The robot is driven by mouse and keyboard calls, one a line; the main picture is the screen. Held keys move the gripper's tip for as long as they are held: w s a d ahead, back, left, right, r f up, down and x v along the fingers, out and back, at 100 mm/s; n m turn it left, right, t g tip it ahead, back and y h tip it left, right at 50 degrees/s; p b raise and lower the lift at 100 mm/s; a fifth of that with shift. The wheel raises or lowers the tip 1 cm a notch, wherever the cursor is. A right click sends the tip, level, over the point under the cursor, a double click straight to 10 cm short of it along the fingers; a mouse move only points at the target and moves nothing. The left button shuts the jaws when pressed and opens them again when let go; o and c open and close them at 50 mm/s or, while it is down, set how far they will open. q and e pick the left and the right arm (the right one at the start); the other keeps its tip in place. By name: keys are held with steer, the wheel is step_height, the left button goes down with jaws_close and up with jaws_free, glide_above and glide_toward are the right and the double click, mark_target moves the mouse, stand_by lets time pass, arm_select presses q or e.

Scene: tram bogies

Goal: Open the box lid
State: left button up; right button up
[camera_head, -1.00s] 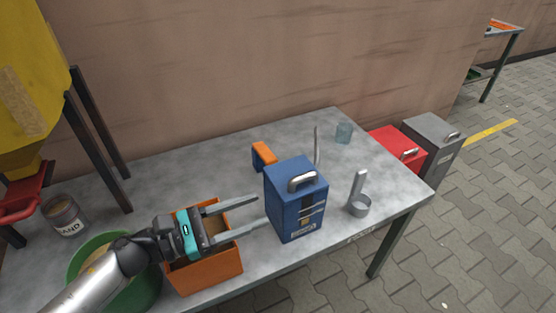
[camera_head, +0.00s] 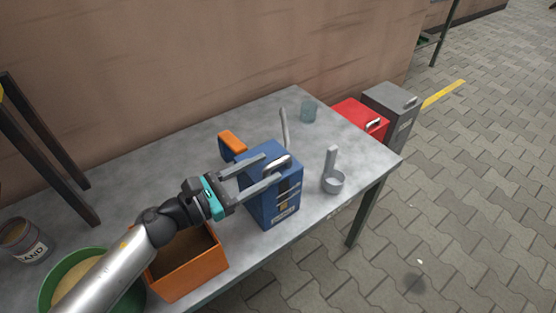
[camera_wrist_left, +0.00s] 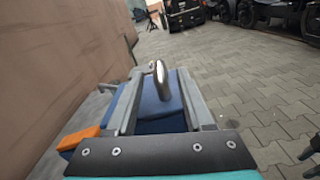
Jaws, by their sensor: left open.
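The blue box (camera_head: 272,200) stands upright on the grey table. Its lid looks closed and carries a curved metal handle (camera_head: 278,163) on top. My left gripper (camera_head: 273,167) is open, with its two fingers reaching over the lid on either side of the handle. In the left wrist view the handle (camera_wrist_left: 161,80) stands between the open fingers, above the blue lid (camera_wrist_left: 153,105). I cannot tell whether either finger touches the handle.
Red (camera_head: 358,118) and grey (camera_head: 390,105) boxes stand beyond the right edge.

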arm_select(q)
steer(key=shift+x, duration=2.2)
jaws_close()
steer(key=shift+a, duration=0.1)
